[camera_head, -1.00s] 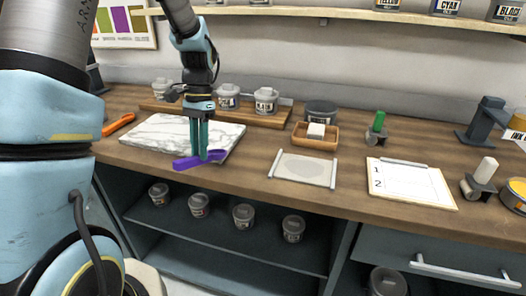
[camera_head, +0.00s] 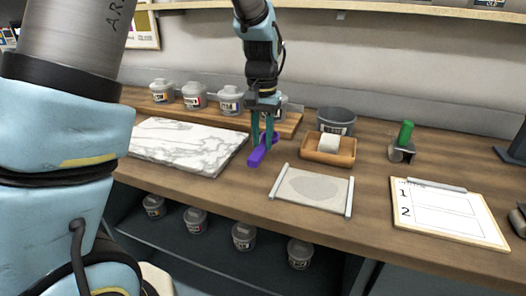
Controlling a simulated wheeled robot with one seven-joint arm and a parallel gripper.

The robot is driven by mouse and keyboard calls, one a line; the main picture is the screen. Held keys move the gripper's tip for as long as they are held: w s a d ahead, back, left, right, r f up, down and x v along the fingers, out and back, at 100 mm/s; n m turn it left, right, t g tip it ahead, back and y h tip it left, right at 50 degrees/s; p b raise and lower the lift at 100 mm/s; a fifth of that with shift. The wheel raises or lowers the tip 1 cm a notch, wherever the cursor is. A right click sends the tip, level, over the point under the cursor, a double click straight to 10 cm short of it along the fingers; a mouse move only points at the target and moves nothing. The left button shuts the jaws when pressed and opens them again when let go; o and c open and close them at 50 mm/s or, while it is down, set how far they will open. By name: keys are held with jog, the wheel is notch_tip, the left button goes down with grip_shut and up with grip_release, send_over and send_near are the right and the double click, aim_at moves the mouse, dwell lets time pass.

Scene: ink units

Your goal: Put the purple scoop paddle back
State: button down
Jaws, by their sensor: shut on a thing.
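The purple scoop paddle (camera_head: 257,156) is in the head view, between the marble slab and the small wooden tray. My gripper (camera_head: 262,138) points down and is shut on it, with its teal fingers around the paddle. One end of the paddle points toward the front of the counter. I cannot tell whether it touches the counter or hangs just above it.
A marble slab (camera_head: 188,142) lies to the left. A wooden tray with a white block (camera_head: 328,143), a grey pot (camera_head: 336,120) and a framed grey sheet (camera_head: 312,187) are to the right. Lidded jars (camera_head: 194,96) line a wooden riser behind. A clipboard (camera_head: 447,212) lies further right.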

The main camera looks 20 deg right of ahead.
aim_at(262, 145)
jog(key=shift+f+p, duration=0.35)
jog(key=shift+f, duration=1.75)
jog(key=c, duration=0.7)
grip_release()
jog(key=shift+o, duration=0.2)
notch_tip(262, 145, up, 12)
jog(key=shift+b, duration=0.85)
jog(key=w+a+f+n, duration=0.1)
jog(key=a+f+n, duration=0.15)
jog(key=a, duration=0.65)
jog(key=w+a+f+n, duration=0.1)
jog(key=a+f+n, duration=0.15)
jog(key=a, duration=0.65)
jog(key=s+a+f+n, duration=0.1)
jog(key=s+a+f, duration=0.1)
jog(key=a, duration=0.4)
jog(key=s+a+f+n+t, duration=0.1)
jog(key=s+a+f, duration=0.1)
jog(key=s+a, duration=0.2)
jog(key=shift+a+t, duration=0.3)
jog(key=shift+a, duration=0.8)
